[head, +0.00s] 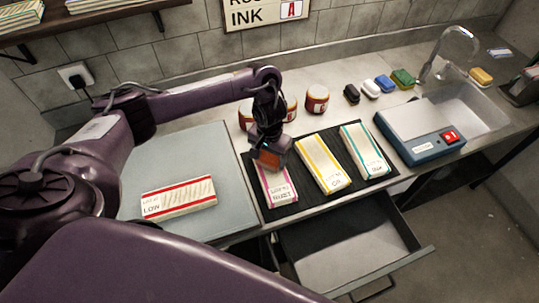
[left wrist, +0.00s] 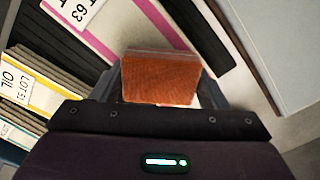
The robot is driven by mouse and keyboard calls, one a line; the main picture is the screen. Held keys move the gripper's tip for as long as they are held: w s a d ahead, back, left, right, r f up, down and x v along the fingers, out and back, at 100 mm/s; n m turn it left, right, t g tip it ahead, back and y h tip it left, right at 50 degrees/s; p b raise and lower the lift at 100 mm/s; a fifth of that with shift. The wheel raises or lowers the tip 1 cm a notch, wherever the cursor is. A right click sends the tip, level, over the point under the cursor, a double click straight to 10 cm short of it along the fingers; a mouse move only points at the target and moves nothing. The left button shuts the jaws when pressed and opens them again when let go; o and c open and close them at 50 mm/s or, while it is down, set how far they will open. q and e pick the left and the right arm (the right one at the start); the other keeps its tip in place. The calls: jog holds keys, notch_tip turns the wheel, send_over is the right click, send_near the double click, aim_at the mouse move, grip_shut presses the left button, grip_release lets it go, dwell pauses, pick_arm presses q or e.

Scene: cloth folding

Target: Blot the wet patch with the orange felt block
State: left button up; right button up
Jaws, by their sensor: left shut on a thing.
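My left gripper (head: 268,158) is shut on the orange felt block (left wrist: 160,77). The block also shows as an orange-brown face in the head view (head: 271,155). The gripper is at the far end of a white folded cloth with pink edge stripes (head: 279,188), which lies on a black ribbed mat (head: 303,207). In the left wrist view, the cloth (left wrist: 110,22) runs up from behind the block. I cannot tell whether the block touches the cloth. No wet patch can be made out; the gripper and block hide part of the cloth.
Yellow-striped (head: 323,163) and teal-striped (head: 364,151) cloths lie to the right on the mat. A red-striped cloth (head: 179,197) lies on a grey board (head: 215,170) at left. An open drawer (head: 345,245) juts out in front. Several jars (head: 317,99) stand behind.

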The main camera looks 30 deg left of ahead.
pick_arm(q)
jog(key=shift+s+f+p, duration=0.15)
jog(key=shift+p, duration=0.2)
dwell(1.4)
notch_tip(320, 180, up, 5)
jog(key=p, duration=0.6)
jog(key=shift+r+p, duration=0.65)
jog(key=shift+r, duration=0.5)
